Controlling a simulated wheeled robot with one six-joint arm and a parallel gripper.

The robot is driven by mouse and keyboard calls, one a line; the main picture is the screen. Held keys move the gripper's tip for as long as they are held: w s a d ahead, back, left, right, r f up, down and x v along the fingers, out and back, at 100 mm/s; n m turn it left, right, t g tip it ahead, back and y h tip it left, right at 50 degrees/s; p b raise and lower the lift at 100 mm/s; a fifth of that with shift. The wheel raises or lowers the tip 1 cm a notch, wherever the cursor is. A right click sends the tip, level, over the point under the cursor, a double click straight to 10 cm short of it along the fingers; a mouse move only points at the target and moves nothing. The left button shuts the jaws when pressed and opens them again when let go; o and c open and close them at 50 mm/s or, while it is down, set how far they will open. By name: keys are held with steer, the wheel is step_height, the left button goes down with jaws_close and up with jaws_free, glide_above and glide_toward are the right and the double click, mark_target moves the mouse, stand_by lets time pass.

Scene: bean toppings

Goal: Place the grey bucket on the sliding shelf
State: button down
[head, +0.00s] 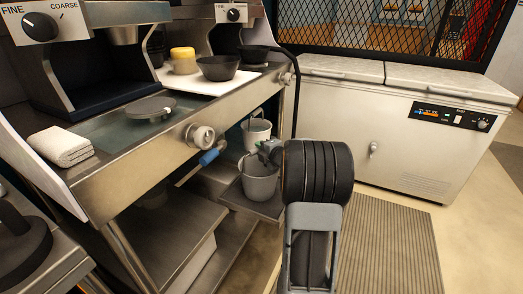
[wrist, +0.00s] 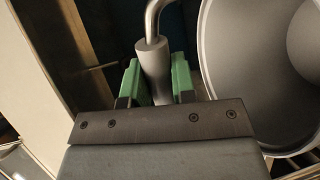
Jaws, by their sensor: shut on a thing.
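The grey bucket (head: 259,185) is at the front of the sliding shelf (head: 270,208), under the steel counter. It looks upright, and its lower part overlaps the shelf; I cannot tell whether it rests on it or hangs just above. My gripper (head: 269,152) is at the top of the bucket. In the wrist view the green fingers of my gripper (wrist: 155,80) are shut on the grip of the bucket's wire handle. The bucket (wrist: 240,85) is to the right of the fingers there, its open mouth partly cut off by the frame.
A second grey bucket (head: 257,131) stands just behind, close to the held one. A blue-ended rod (head: 209,156) and a counter knob (head: 200,135) are to the left. A white chest freezer (head: 390,120) stands at right, with a ribbed mat (head: 390,250) on the floor.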

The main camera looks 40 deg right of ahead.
steer(key=c, duration=0.9)
jaws_free()
steer(key=shift+c, duration=0.2)
steer(key=shift+r, duration=0.1)
steer(key=shift+s+r, duration=0.1)
steer(key=shift+s, duration=0.2)
steer(key=s+r+p, duration=0.2)
steer(key=s, duration=0.9)
steer(key=w+a+m+g+h, duration=0.1)
steer(key=a+m+g+h, duration=0.4)
steer(key=a+m, duration=0.4)
steer(key=s+a+f+m+g+y, duration=0.2)
steer(key=s+a+m+g, duration=0.2)
steer(key=s+a, duration=0.3)
steer(key=s+a+f+m+g+y, duration=0.2)
steer(key=s+a, duration=0.5)
steer(key=a, duration=0.4)
steer(key=m+g+y, duration=0.1)
steer(key=m+g, duration=0.1)
steer(key=m, duration=0.1)
